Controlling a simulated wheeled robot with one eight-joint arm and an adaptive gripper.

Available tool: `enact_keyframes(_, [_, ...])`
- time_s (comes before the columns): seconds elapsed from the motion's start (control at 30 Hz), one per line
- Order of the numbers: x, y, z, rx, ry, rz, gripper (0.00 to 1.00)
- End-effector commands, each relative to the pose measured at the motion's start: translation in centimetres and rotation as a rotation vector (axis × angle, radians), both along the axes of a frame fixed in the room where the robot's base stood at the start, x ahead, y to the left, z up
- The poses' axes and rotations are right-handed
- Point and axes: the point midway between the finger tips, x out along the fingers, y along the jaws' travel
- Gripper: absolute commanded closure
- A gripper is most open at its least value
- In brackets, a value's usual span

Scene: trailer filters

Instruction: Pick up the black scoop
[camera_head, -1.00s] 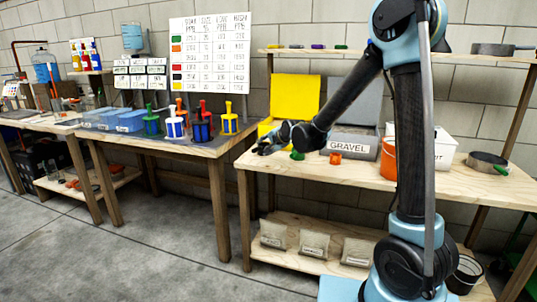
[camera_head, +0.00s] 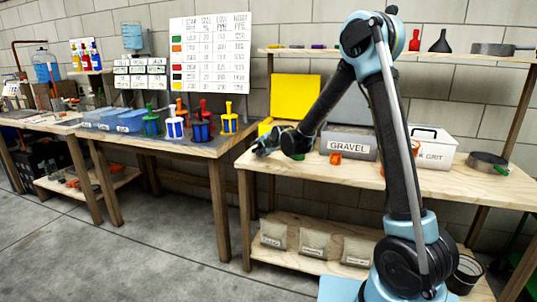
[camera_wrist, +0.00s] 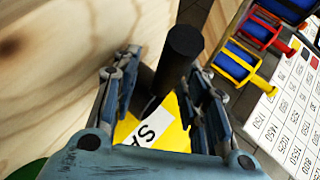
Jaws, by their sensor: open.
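My gripper (camera_head: 265,150) is above the left end of the right workbench, in front of the yellow box (camera_head: 296,95). In the wrist view my gripper (camera_wrist: 168,70) is open, its fingers on either side of a black cylindrical handle (camera_wrist: 181,52), which looks like that of the black scoop. The handle's lower part lies between the fingers; I cannot tell whether they touch it. The yellow box, lettered "SA", shows behind it in the wrist view (camera_wrist: 172,135). In the head view I cannot make out the scoop.
The grey gravel box (camera_head: 349,145), an orange scoop (camera_head: 335,158) and a white grit bin (camera_head: 436,148) stand to the right. A dark pan (camera_head: 487,160) is farther right. A green item (camera_wrist: 28,170) shows at the wrist view's lower left. Bare wood lies along the bench front.

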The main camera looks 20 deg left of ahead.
Motion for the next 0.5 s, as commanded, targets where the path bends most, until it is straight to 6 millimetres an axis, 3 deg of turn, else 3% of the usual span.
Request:
enact_keyframes(0.33, [0.27,0.17,-0.23,0.0,0.0,-0.001,0.62])
enact_keyframes(0.5, [0.3,0.13,-0.23,0.0,0.001,-0.002,1.0])
